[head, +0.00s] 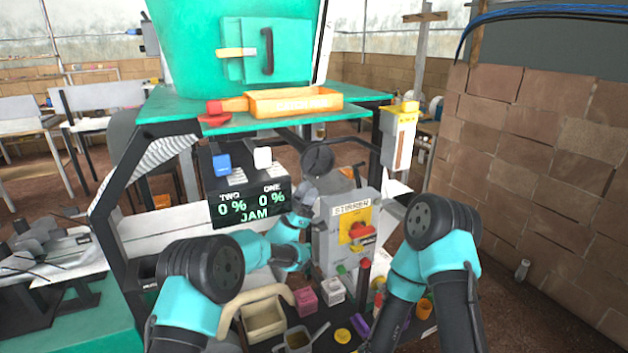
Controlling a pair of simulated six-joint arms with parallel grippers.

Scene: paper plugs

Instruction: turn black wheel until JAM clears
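A dark round wheel-like disc (318,158), likely the black wheel, stands behind the grey control box, below the green shelf. My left arm reaches in from the left.
The grey box (328,246) carries a red knob (361,232) on a yellow plate. Blue (222,163) and white (262,157) blocks sit above the display. An orange tray (296,103) is on the green shelf. Small boxes and jars crowd the bottom. A brick wall (540,160) stands right.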

